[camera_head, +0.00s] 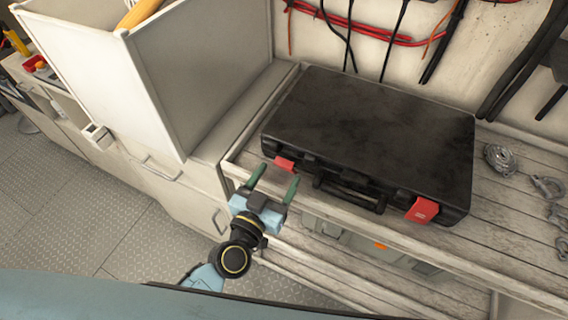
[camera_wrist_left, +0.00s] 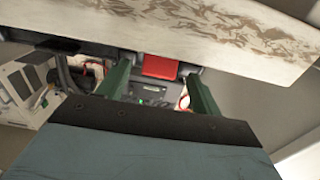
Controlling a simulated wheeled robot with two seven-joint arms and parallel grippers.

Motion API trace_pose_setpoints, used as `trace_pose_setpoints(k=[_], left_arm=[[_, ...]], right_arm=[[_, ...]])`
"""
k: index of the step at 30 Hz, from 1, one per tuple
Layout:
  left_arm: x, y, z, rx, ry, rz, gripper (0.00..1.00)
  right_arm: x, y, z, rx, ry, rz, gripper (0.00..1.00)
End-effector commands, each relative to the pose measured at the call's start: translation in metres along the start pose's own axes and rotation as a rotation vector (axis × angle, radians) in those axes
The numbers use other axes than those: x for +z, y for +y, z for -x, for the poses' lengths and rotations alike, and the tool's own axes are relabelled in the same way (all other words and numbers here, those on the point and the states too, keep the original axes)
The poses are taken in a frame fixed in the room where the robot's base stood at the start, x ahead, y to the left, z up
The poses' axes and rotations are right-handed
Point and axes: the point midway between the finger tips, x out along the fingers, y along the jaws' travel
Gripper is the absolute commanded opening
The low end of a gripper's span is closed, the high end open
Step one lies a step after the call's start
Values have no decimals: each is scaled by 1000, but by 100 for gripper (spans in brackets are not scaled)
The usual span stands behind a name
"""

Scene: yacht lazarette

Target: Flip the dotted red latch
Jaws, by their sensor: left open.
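A closed black case (camera_head: 370,135) lies flat on the slatted shelf. Its front edge has two red latches, a left one (camera_head: 285,163) and a right one (camera_head: 421,209), with a dark handle (camera_head: 348,194) between them. The right latch carries a small pale mark; I cannot make out dots on either. My left gripper (camera_head: 277,174) is open and empty, its green fingers pointing at the left latch. In the left wrist view, a red latch (camera_wrist_left: 160,67) shows ahead, between the two fingers (camera_wrist_left: 160,75). Contact cannot be told. My right gripper is not in view.
A tall pale box (camera_head: 200,75) stands left of the case. Metal shackles and a round metal part (camera_head: 500,158) lie on the shelf to the right. Cables (camera_head: 375,30) hang on the wall behind. A raised lip (camera_head: 330,220) runs along the shelf front.

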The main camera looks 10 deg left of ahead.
Motion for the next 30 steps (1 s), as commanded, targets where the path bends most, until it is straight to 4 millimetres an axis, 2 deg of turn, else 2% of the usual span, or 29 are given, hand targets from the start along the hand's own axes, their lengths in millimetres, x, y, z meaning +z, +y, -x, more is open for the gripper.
trace_pose_setpoints(k=[3,7,12,19,30], left_arm=[[-1,0,-21,-1,3,0,65],[0,0,-35,-1,1,0,65],[0,0,-42,-1,0,-1,65],[0,0,-42,-1,0,0,65],[0,0,-42,-1,0,0,21]], right_arm=[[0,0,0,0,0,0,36],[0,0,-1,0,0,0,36],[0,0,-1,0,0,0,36],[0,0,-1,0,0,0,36],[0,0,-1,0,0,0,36]])
